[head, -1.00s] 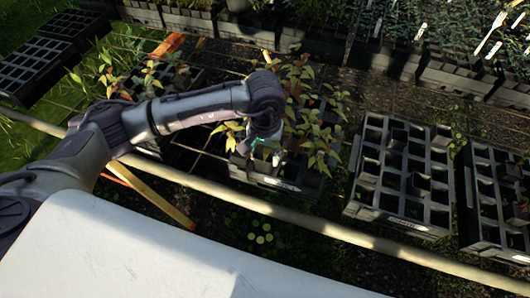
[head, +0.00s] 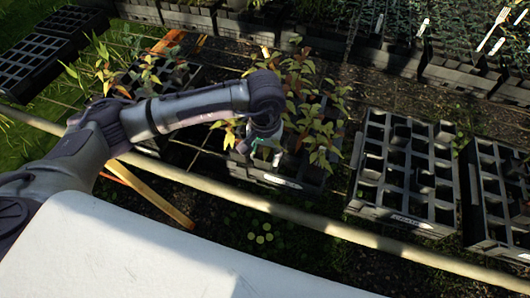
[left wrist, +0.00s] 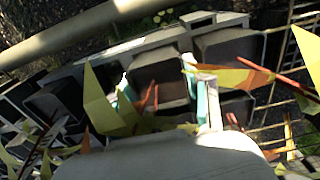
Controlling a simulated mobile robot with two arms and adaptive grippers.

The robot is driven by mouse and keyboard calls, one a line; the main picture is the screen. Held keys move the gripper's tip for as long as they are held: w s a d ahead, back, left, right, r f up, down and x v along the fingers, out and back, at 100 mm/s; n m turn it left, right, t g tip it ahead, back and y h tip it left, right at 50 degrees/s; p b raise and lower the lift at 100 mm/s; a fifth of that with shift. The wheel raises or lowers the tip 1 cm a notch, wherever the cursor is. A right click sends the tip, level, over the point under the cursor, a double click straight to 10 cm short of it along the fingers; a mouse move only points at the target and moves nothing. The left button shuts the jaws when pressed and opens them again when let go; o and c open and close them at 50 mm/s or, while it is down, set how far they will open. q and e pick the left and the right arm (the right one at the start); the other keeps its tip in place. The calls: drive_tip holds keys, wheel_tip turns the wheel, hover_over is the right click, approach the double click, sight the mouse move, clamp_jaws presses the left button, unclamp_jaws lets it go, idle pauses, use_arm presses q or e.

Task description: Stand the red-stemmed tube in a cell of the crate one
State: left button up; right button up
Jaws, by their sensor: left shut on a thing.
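My left gripper (head: 262,150) is low among the leafy plants in the middle black crate (head: 270,180). In the left wrist view its teal-tipped fingers (left wrist: 165,100) are on either side of a dark square tube (left wrist: 157,72), shut on it. Red stems (left wrist: 150,98) and yellow-green leaves rise at this tube, which sits among other dark tubes. Leaves and the gripper hide part of it. To the right a black crate with mostly empty cells (head: 392,216) stands on the ground. I cannot tell which crate is crate one. My right gripper is not in view.
Another black crate (head: 498,246) stands at the far right. A pale pipe (head: 330,231) runs along the front of the crates. More planted crates line the back, and leafy stems crowd around my left gripper.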

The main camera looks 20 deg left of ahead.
use_arm(q)
drive_tip(key=shift+f+b, duration=0.25)
drive_tip(key=shift+b, duration=0.15)
drive_tip(key=o, duration=1.3)
drive_tip(key=shift+o, duration=0.2)
wheel_tip(320, 180, up, 12)
drive_tip(key=shift+d, duration=0.15)
drive_tip(key=shift+s, duration=0.15)
